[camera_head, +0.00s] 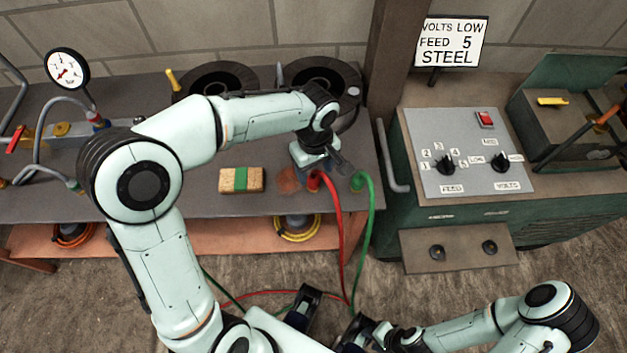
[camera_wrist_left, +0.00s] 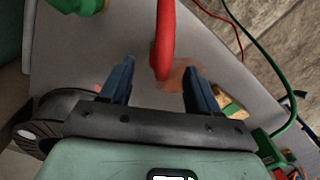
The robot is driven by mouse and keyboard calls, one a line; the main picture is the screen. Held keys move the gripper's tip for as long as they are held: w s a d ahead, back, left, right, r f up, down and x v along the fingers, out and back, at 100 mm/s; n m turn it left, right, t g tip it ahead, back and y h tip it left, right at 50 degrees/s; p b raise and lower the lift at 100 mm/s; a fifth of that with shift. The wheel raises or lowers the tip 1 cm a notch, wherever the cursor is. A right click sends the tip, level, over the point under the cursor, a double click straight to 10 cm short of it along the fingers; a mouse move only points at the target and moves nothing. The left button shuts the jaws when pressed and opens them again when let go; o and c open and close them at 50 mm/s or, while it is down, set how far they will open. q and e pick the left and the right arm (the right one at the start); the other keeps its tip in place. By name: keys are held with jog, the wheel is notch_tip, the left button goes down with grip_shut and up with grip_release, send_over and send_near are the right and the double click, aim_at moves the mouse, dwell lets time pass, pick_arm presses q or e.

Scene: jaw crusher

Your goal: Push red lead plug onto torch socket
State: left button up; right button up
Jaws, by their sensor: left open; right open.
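The red lead plug (camera_head: 313,181) is at the front edge of the bench, its red cable hanging down to the floor. My left gripper (camera_head: 338,163) is just above and beside it. In the left wrist view the red lead (camera_wrist_left: 163,45) passes between the two open fingers of the left gripper (camera_wrist_left: 158,85), with a gap on both sides. Two dark round sockets, one on the left (camera_head: 437,252) and one on the right (camera_head: 490,247), are on the low plate of the green machine. I cannot tell which is the torch socket. My right gripper (camera_head: 362,335) is low, at the bottom edge, partly hidden.
A green lead plug (camera_head: 357,182) stands right of the red one. A wooden block with a green band (camera_head: 241,180) lies to the left on the bench (camera_head: 140,208). The machine's panel (camera_head: 465,150) carries knobs and a red switch. Leads trail across the floor.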

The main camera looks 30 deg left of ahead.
aim_at(315, 177)
pick_arm(q)
notch_tip(315, 177, down, 5)
jog(key=shift+s+f+b, duration=0.1)
jog(key=shift+b, duration=0.25)
jog(key=c, duration=1)
